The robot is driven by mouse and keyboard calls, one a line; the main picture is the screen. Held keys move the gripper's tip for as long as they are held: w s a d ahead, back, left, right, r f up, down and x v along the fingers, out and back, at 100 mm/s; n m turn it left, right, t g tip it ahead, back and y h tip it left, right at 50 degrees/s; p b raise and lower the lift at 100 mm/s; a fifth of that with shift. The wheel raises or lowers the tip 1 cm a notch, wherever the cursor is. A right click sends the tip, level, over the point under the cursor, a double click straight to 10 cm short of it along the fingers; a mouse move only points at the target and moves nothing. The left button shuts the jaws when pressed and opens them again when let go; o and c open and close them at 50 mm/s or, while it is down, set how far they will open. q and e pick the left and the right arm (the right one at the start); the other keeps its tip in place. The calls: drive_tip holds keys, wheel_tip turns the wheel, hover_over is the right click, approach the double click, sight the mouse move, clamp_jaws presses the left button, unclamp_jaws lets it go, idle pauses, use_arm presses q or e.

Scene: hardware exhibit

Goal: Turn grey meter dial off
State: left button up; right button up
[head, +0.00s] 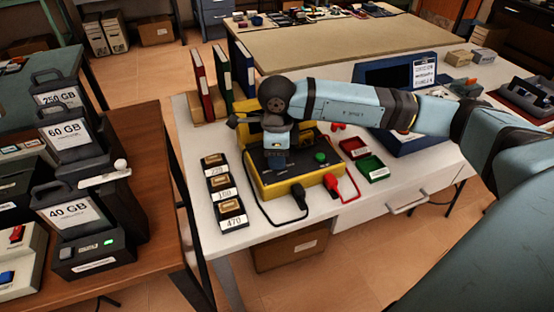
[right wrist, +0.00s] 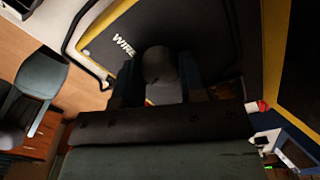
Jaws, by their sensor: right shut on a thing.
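The yellow meter (head: 262,190) with a dark face lies on the white table, with a green button (head: 320,157) on its right part. My right gripper (head: 277,162) is over the left part of the meter's face and hides the dial in the head view. In the right wrist view the grey dial (right wrist: 160,64) sits between the two blue fingers of my right gripper (right wrist: 158,84), which is shut on it. The dial's pointer and setting cannot be made out. The word "WIRE" shows on the face beside the dial. My left gripper is not in view.
Black and red leads with plugs (head: 331,183) run from the meter's front. Several numbered blocks (head: 228,190) lie left of it, and red and green trays (head: 373,168) right. Binders (head: 222,72) stand behind. A brown table (head: 145,135) with labelled drives is at left.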

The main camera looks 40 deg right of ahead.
drive_tip(key=n+b, duration=0.1)
drive_tip(key=n, duration=0.2)
drive_tip(key=shift+b, duration=0.4)
drive_tip(key=shift+n, duration=0.5)
use_arm(q)
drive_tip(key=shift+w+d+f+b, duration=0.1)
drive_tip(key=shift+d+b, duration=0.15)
drive_tip(key=shift+b, duration=0.1)
use_arm(e)
drive_tip(key=shift+n, duration=0.3)
drive_tip(key=o, duration=0.9)
drive_tip(key=shift+r, duration=0.15)
